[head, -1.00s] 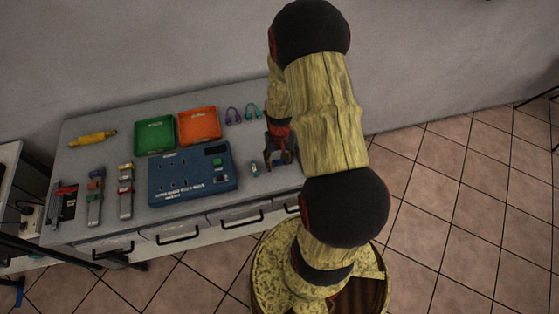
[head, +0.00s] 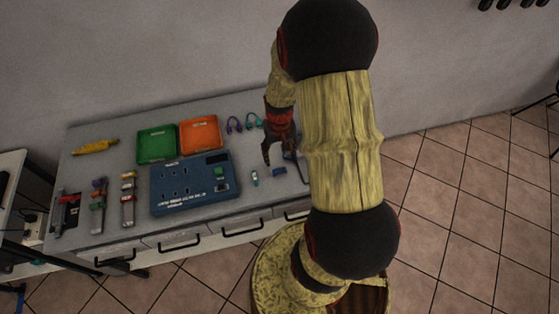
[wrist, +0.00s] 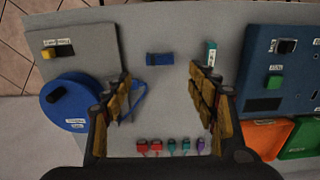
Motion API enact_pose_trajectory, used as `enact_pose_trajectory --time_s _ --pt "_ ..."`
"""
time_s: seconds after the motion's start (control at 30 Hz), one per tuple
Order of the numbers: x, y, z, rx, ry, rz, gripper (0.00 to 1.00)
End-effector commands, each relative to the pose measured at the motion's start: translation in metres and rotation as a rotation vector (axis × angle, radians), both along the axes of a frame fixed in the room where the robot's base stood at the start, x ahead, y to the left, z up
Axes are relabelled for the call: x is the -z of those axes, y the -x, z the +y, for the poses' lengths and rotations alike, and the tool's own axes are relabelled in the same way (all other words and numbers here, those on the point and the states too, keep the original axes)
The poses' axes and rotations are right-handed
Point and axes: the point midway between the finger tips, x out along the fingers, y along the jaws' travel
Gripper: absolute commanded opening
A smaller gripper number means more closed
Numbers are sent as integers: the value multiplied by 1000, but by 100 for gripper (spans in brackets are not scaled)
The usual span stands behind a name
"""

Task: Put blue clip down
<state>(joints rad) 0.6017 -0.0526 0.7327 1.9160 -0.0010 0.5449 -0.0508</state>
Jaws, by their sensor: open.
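The blue clip (head: 279,172) lies on the grey bench top, right of the blue socket panel. In the wrist view the blue clip (wrist: 159,59) lies flat beyond the fingertips, with clear bench around it. My gripper (head: 278,156) is raised above the bench, just behind the clip in the head view. In the wrist view my gripper (wrist: 159,75) has its fingers wide apart with nothing held between them.
A small teal-and-white piece (wrist: 211,53) lies beside the clip. The blue socket panel (head: 190,184), green tray (head: 157,144) and orange tray (head: 200,134) stand to the left. A blue spool (wrist: 75,98) and grey button box (wrist: 75,65) are on the other side.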

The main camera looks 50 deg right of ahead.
Motion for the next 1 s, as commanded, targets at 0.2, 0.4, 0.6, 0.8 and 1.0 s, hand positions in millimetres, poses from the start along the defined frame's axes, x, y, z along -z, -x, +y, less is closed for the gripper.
enact_pose_trajectory --time_s 0.2,0.4,0.6,0.8,1.0 --pt "-22 -2 2 -6 3 -5 58" --pt "-99 -24 40 -106 52 -87 58" --pt "-213 -17 126 -282 109 -235 58" --pt "-287 29 197 -440 134 -381 58" --pt "-314 66 228 -525 135 -464 58"
